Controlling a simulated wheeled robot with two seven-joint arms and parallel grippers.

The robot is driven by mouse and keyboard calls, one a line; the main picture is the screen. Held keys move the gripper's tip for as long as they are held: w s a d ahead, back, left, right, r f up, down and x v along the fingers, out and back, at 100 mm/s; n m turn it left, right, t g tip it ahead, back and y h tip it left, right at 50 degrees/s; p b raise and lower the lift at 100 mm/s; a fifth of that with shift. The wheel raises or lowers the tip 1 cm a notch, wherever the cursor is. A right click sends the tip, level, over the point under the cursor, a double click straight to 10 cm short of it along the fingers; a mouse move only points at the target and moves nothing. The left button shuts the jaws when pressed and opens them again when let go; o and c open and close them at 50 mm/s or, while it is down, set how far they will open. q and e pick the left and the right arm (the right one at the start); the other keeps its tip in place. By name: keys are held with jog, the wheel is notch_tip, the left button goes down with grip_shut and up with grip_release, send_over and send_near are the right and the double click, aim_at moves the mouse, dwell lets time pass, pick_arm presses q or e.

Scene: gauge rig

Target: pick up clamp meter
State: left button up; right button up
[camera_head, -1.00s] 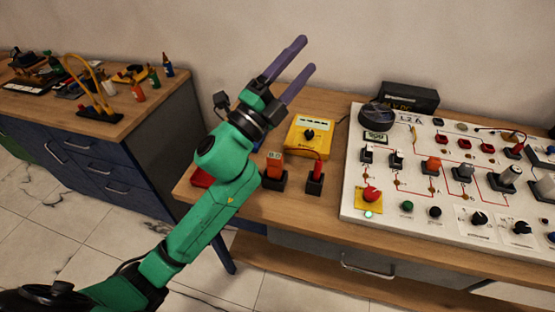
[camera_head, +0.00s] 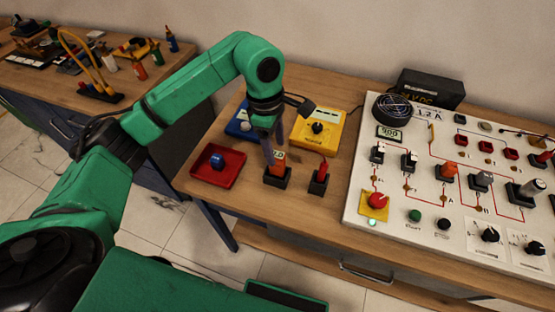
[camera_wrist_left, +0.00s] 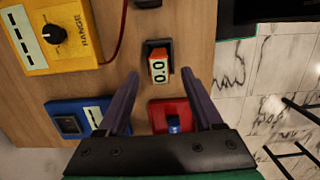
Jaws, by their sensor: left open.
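The clamp meter (camera_head: 279,160) looks like a small orange handheld unit standing in a black holder (camera_head: 277,180) on the wooden table. In the left wrist view the orange meter (camera_wrist_left: 159,68) shows a white display reading 0.0. My left gripper (camera_head: 273,156) points down just above and behind it, with purple fingers that partly cover it in the head view. My right gripper is not in view.
A red tray (camera_head: 232,176) with a blue piece (camera_head: 217,161) lies left of the holder. A blue box (camera_head: 238,122) and a yellow meter box (camera_head: 338,124) stand behind. A red probe (camera_head: 322,168) in a black holder is close on the right. A white panel (camera_head: 400,212) fills the right.

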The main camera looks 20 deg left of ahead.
aim_at(279, 162)
pick_arm(q)
jog(key=f+p, duration=0.1)
jog(key=f, duration=0.1)
jog(key=f+p, duration=0.1)
jog(key=f, duration=0.1)
jog(key=d+f+p, duration=0.1)
jog(key=f, duration=0.1)
jog(key=shift+f, duration=0.35)
grip_shut()
jog(key=shift+r, duration=0.15)
